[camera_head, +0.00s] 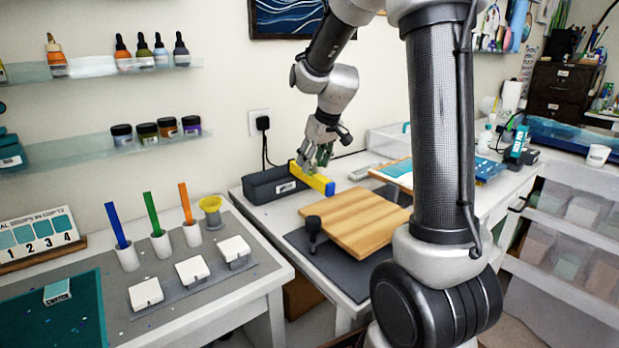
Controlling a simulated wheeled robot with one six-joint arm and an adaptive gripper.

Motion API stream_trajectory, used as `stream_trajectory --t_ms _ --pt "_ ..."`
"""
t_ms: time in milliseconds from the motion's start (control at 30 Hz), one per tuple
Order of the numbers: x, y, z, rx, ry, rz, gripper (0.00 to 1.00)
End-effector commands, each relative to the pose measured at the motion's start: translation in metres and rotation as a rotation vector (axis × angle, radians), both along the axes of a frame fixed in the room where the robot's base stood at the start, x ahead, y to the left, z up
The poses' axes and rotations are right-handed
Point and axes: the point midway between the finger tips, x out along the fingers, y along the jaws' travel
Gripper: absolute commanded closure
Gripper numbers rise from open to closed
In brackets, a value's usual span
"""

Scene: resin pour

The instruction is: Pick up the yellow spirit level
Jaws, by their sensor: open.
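The yellow spirit level (311,178) is a long bar with a blue end at its right. It lies at a slant by the back of the table, beside a dark grey box and above the far edge of a wooden board. My gripper (319,164) is at the level from above, with its fingers close to the bar's upper middle. The fingers are open. The picture is too small to tell whether they touch the bar or straddle it.
The dark box (268,190) stands left of the level. A clear box and blue panels lie to the right. The wall is close behind.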

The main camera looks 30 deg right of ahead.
Motion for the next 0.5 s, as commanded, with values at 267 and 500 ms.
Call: stream_trajectory --t_ms 267,500 --pt "0.016 0.001 -0.039 0.001 0.004 -0.001 0.50" --pt "0.021 0.002 -0.051 0.000 0.001 -0.001 0.50"
